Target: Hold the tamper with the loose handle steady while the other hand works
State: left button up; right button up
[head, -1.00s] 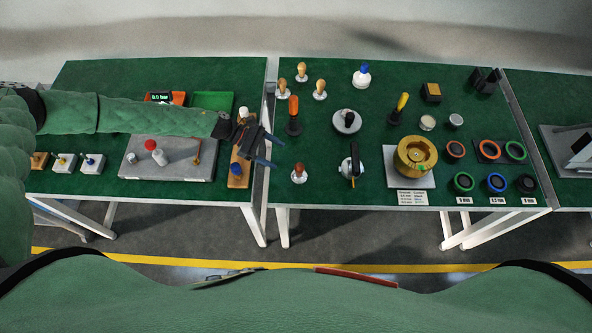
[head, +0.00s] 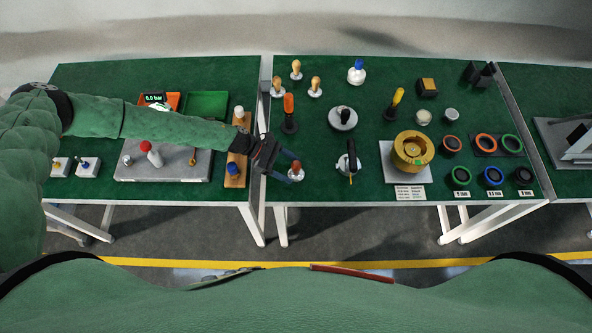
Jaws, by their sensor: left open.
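A small tamper (head: 296,172) with a reddish-brown handle and a pale base stands upright near the front left of the middle table. My left gripper (head: 287,167) is open right beside it, with its fingers pointing right towards the handle. I cannot tell whether the fingers touch it. Three tampers with light wooden handles (head: 296,69) stand at the back left of the same table. No looseness of any handle can be seen. My right gripper is not in view.
An orange-handled tool (head: 289,113) stands behind my gripper. A black-handled portafilter (head: 348,165) lies to the right, and a brass-coloured round fixture (head: 412,151) is beyond it. A wooden stand (head: 237,170) is under my left forearm, by the gap between tables.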

pick_arm(q)
jog(key=shift+b+x, duration=0.3)
jog(key=shift+x, duration=0.75)
